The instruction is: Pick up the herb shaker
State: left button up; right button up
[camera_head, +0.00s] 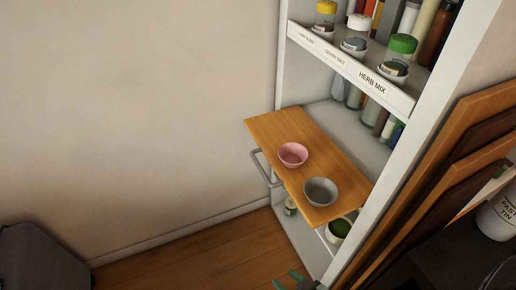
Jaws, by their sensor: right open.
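The herb shaker (395,68) is a clear jar with a green lid. It stands upright on the upper shelf, above the label strip reading HERB MIX (372,83). To its left on the same ledge stand a white-lidded shaker (354,46) and a yellow-lidded shaker (325,21). My right gripper (287,280) shows only its green fingertips and a dark part at the bottom edge. It is open, low and well apart from the herb shaker. My left gripper is not in view.
A wooden board (268,128) sticks out below the shelf, with a pink bowl (293,154) and a grey bowl (320,191) on it. Several bottles stand behind the shakers. The white shelf side (420,150) and leaning brown boards (440,190) bound the right. The left is free.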

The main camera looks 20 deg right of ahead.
aim_at(402, 47)
jog(key=z, duration=1.5)
